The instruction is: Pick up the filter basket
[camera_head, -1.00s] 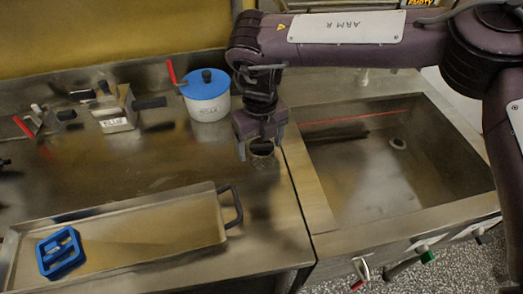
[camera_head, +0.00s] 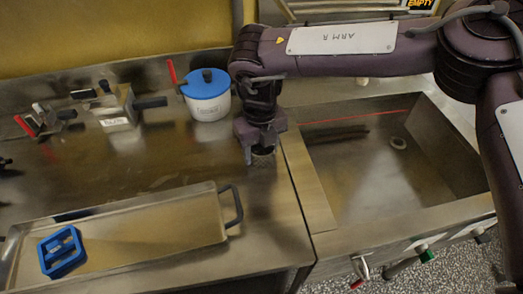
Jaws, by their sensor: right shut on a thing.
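The filter basket (camera_head: 263,160) is a small mesh cylinder low on the steel counter, just left of the sink's edge. My right gripper (camera_head: 262,148) points down over it and is shut on it, with its fingers hiding most of the basket's upper part. Whether the basket touches the counter is hard to tell.
A white pot with a blue lid (camera_head: 208,95) stands behind and left of my right gripper. A long tray (camera_head: 150,222) holding a blue frame (camera_head: 61,252) lies front left. A sink (camera_head: 375,170) is at right. Metal devices (camera_head: 115,108) stand at back left. Counter between is clear.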

